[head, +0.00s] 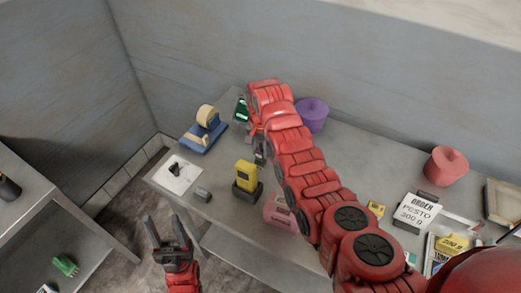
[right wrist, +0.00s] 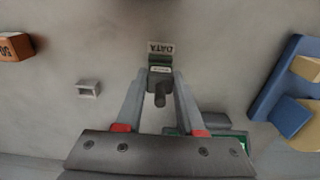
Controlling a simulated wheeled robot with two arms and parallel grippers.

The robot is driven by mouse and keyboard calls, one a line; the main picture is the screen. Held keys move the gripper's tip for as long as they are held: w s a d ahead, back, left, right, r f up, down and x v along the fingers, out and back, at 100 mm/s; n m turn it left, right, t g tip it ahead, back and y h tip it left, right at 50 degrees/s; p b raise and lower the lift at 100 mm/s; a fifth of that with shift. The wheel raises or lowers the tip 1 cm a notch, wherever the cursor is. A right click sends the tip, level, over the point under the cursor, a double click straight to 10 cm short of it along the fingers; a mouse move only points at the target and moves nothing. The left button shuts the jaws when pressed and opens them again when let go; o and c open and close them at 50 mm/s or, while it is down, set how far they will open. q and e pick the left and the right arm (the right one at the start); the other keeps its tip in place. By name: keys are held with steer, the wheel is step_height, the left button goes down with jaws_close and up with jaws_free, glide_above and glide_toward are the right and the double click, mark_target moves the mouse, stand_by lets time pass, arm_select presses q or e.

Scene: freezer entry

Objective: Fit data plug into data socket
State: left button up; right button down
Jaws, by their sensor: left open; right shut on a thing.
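The data plug (right wrist: 160,90), dark with a rounded stub, is between the fingertips of my right gripper (right wrist: 160,83), shut on it. At its far end, in the right wrist view, is a dark block with a pale strip (right wrist: 160,69), which looks like the data socket. Just beyond is a sign reading DATA (right wrist: 160,47). Plug and block overlap in the picture; I cannot tell whether the plug is inside, touching or short of it. In the head view my right arm mostly hides this place. My left gripper (head: 168,236) is open and empty, off the table's front left edge.
A blue tape dispenser (head: 203,136) and a green-faced item (head: 241,108) stand near the right hand. A small grey block (right wrist: 88,88) lies to one side.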

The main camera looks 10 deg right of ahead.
steer(key=shift+f+b, duration=0.35)
steer(key=shift+f, duration=0.15)
steer(key=shift+c, duration=2.2)
jaws_free()
steer(key=shift+r, duration=0.1)
steer(key=shift+r, duration=0.2)
step_height(320, 180, up, 3)
steer(key=shift+w+f+b, duration=0.1)
steer(key=shift+b, duration=0.55)
step_height(320, 180, up, 6)
steer(key=shift+d+r+p, duration=0.1)
steer(key=shift+r+p, duration=0.05)
steer(key=shift+p, duration=0.8)
step_height(320, 180, up, 8)
steer(key=b, duration=0.2)
